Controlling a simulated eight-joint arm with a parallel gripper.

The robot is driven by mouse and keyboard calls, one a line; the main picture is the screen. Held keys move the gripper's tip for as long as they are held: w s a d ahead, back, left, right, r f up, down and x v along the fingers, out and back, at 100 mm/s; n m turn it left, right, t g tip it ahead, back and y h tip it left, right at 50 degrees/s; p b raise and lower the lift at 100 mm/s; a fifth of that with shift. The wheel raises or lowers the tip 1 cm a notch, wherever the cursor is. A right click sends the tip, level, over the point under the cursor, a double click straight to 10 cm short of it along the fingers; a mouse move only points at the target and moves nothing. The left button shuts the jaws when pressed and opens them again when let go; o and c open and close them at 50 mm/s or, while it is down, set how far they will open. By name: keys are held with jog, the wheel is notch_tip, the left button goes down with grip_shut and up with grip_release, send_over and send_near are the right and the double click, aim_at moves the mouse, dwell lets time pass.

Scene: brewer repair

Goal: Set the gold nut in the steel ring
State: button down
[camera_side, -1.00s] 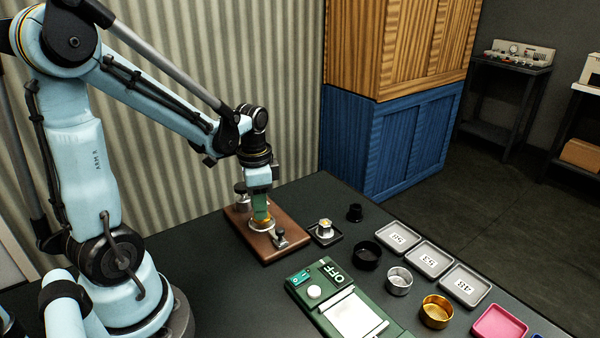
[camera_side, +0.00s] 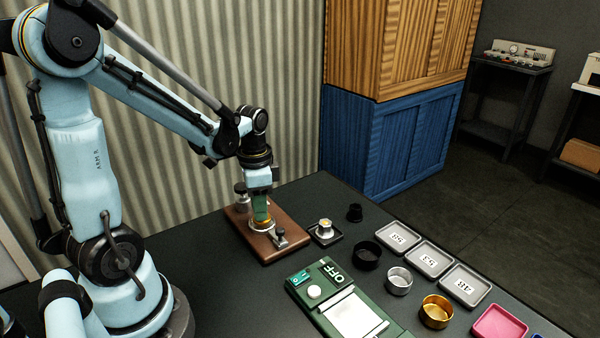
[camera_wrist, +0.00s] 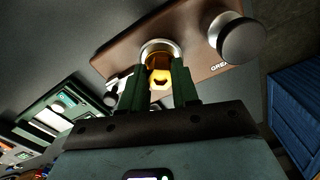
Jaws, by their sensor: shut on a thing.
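My gripper (camera_side: 261,212) points down over the brown wooden board and is shut on the gold nut (camera_wrist: 158,79). The nut also shows as a gold band under the fingers in the side view (camera_side: 262,220). The steel ring (camera_wrist: 160,46) is on the board (camera_wrist: 118,52), right at the nut. In the side view the ring (camera_side: 262,229) shows just below the gold band. In the wrist view the green fingers stand on both sides of the nut. I cannot tell whether the nut is inside the ring or only above it.
A knobbed metal post (camera_side: 241,193) and a small dark clamp (camera_side: 281,236) stand on the board close to the ring. A black tray (camera_side: 325,236) with a small part is to the right. The green scale (camera_side: 335,303), round cups and numbered trays lie farther right.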

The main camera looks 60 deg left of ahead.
jog(key=shift+f, duration=0.7)
dwell(1.5)
jog(key=shift+c, duration=1.8)
grip_release()
jog(key=shift+r, duration=3.75)
jog(key=d+r+n+t, duration=0.2)
jog(key=d+n+t, duration=0.2)
jog(key=d+t, duration=0.3)
jog(key=shift+w+d+r, duration=0.15)
jog(key=shift+d+r, duration=0.15)
jog(key=shift+d, duration=2.05)
